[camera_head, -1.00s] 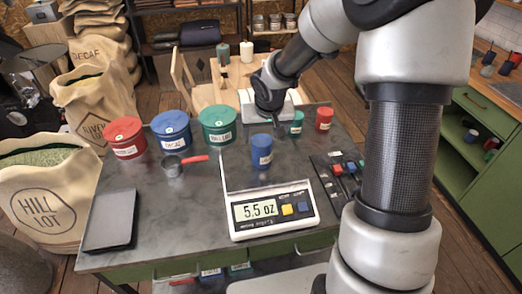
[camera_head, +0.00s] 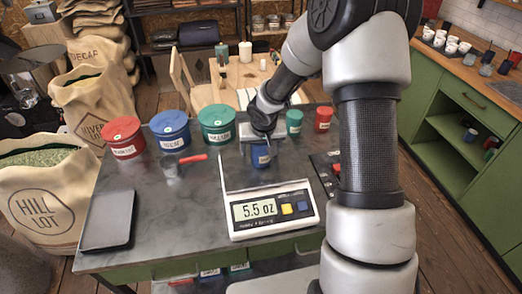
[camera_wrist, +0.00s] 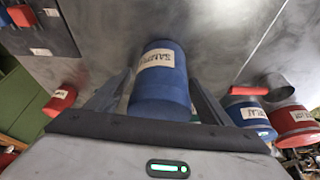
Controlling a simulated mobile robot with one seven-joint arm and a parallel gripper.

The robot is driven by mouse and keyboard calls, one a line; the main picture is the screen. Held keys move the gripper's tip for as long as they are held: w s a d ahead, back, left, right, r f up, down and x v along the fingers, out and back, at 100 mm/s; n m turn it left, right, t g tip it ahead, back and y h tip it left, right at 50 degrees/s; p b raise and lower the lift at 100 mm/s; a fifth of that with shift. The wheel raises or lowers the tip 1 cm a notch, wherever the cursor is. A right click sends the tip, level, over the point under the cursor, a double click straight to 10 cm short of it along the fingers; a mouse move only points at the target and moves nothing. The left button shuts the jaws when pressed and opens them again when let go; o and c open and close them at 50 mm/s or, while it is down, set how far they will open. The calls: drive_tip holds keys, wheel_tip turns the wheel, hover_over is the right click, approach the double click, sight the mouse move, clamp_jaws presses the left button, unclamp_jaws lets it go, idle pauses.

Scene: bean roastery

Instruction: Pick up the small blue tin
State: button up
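The small blue tin (camera_head: 261,158) with a white label stands upright at the back of the digital scale (camera_head: 274,209), whose display reads 5.5 oz. My gripper (camera_head: 262,143) is above and around its upper part, hiding the tin's top in the head view. In the wrist view the tin (camera_wrist: 160,85) lies between the two fingers (camera_wrist: 160,92), which stand apart on either side of it. The fingers look open, with the tin between them and not visibly clamped.
Larger red (camera_head: 122,137), blue (camera_head: 170,131) and green (camera_head: 217,123) tins stand in a row to the left. A metal scoop (camera_head: 172,169) with a red handle lies before them. Small green (camera_head: 294,120) and red (camera_head: 324,118) tins are close on the right. A dark tablet (camera_head: 108,220) lies front left.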

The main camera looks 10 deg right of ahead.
drive_tip(key=c, duration=1.3)
